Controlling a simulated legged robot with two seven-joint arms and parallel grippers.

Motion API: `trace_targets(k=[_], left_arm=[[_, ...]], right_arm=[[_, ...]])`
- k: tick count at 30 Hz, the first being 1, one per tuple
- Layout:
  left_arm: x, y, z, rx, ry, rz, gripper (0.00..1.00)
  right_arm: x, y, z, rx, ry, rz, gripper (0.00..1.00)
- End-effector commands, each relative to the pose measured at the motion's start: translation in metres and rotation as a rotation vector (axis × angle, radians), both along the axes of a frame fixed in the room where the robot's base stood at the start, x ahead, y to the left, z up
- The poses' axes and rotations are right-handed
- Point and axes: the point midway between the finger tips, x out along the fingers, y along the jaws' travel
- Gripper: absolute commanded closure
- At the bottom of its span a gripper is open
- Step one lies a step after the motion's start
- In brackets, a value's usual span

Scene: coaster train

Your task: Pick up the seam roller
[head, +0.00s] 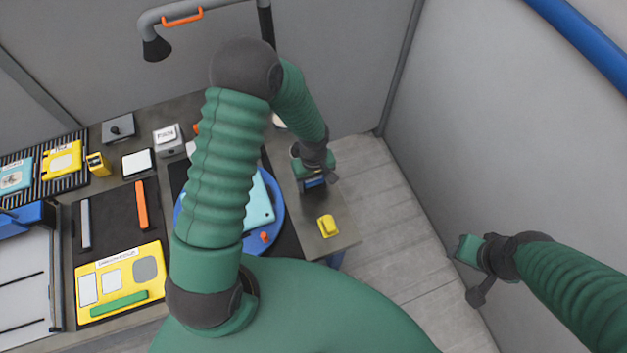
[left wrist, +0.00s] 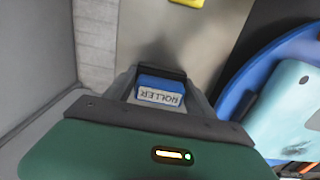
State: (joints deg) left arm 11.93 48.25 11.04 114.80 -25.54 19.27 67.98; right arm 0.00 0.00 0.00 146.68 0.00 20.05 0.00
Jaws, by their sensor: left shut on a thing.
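The seam roller (left wrist: 158,96) shows in the left wrist view as a blue block with a white label reading ROLLER. My left gripper (left wrist: 160,84) is shut on it, with a finger on each side. In the head view my left gripper (head: 316,178) is over the right part of the table, and a bit of the blue roller (head: 315,183) shows below it. The rest of the roller is hidden, and I cannot tell if it touches the table. My right gripper (head: 468,250) is off to the right, over the floor, away from the table; its fingers are unclear.
A yellow block (head: 327,226) sits near the table's right end. Left of the gripper is a blue round turntable (head: 277,212) with a light-blue piece (head: 261,205) on it. A yellow tray (head: 148,264) and tools lie further left. A grey wall (head: 490,120) stands right.

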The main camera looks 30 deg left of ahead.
Motion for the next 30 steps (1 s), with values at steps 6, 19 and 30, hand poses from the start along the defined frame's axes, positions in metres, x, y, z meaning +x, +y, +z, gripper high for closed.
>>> trace_targets(k=[6,19,30], left_arm=[[0.001,0.001,0.000,0.002,-0.003,0.002,0.94],[0.002,0.001,0.056,0.002,-0.010,0.003,0.94],[0.000,0.001,0.101,0.001,-0.001,0.001,0.94]], right_arm=[[0.000,0.000,0.000,0.000,0.000,0.000,0.54],[0.000,0.000,-0.007,0.000,0.000,0.000,0.54],[0.000,0.000,-0.010,0.000,0.000,0.000,0.54]])
